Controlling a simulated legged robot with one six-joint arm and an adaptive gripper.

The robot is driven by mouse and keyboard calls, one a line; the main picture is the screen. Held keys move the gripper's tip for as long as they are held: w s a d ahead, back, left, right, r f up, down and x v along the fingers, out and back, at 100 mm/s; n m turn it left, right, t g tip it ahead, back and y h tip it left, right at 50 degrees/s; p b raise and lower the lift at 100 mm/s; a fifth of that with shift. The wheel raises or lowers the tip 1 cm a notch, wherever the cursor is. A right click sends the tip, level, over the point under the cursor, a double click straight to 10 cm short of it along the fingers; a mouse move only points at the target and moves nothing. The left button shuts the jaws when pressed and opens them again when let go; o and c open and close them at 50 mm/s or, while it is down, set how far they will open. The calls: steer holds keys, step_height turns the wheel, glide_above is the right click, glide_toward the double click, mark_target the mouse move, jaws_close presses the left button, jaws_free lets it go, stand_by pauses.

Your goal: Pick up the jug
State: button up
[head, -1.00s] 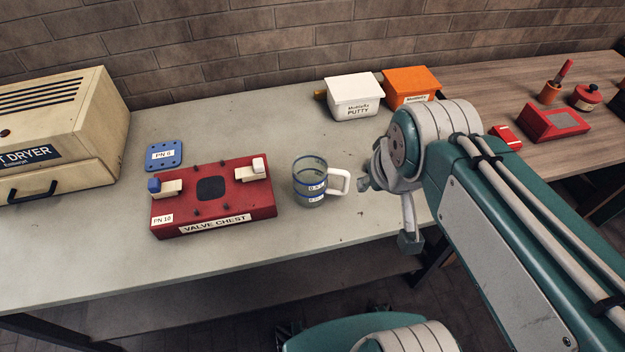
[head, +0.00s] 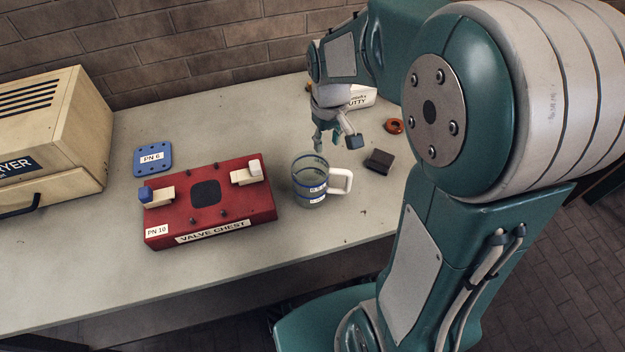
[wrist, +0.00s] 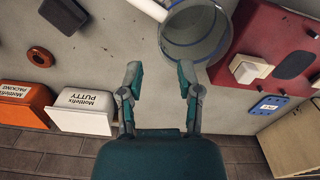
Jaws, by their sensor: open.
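The jug (head: 309,187) is clear with blue bands and a white handle (head: 341,181) on its right side. It stands upright on the grey bench, just right of the red valve chest. My gripper (head: 335,143) is open and empty, pointing down behind and slightly right of the jug in the head view. In the wrist view the jug (wrist: 196,38) lies beyond the fingertips of my gripper (wrist: 160,80), at the top and a little right. The handle (wrist: 148,8) reaches up and left there, partly cut off by the picture edge. The fingers do not appear to touch the jug.
The red valve chest (head: 222,217) stands left of the jug. A dark block (head: 379,161) and an orange ring (head: 395,126) lie to its right. The white putty box (wrist: 85,112) and orange packing box (wrist: 22,104) stand near the wall. Bench in front of the jug is clear.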

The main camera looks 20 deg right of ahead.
mark_target(327, 161)
steer(key=f, duration=0.8)
steer(key=shift+s+f, duration=0.3)
jaws_close()
